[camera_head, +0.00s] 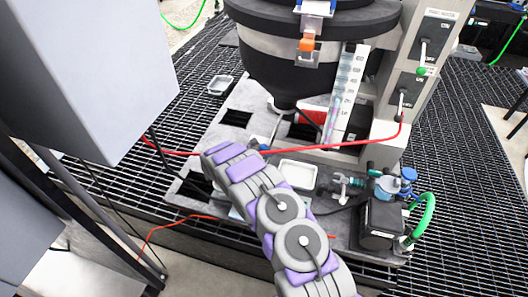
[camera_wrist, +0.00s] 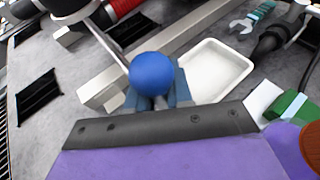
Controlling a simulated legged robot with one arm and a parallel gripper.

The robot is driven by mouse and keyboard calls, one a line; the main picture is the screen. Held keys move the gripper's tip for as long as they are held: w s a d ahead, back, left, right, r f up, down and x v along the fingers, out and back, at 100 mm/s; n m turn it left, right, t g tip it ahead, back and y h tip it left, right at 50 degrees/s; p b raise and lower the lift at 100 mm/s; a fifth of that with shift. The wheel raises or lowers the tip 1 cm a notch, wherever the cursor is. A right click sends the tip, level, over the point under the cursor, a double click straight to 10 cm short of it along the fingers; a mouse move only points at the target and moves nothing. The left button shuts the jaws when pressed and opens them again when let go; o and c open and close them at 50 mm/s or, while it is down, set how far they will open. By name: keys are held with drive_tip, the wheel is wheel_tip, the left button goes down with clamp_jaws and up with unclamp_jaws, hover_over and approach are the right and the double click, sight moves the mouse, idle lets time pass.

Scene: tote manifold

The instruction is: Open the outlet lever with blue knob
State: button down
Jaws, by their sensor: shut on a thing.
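The blue knob (camera_wrist: 152,74) is a round ball on the end of a thin metal lever rod (camera_wrist: 112,45), which runs up and left in the wrist view. My gripper (camera_wrist: 156,98) is shut on the knob, its blue-grey fingers at the knob's lower sides. In the head view, a small piece of the blue knob (camera_head: 263,147) shows just past the end of my arm.
A white tray (camera_head: 297,174) lies right of the knob, and a wrench (camera_wrist: 250,20) lies beyond it. A red cable (camera_head: 345,145) crosses near the arm. The black-and-grey tank (camera_head: 290,75) stands behind. A pump with a green hose (camera_head: 425,215) stands at the right.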

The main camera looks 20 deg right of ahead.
idle(0.5)
drive_tip(key=c, duration=1.1)
unclamp_jaws()
drive_tip(key=shift+f, duration=0.1)
drive_tip(key=p+v, duration=0.3)
drive_tip(key=v, duration=1.4)
drive_tip(key=shift+s, duration=0.2)
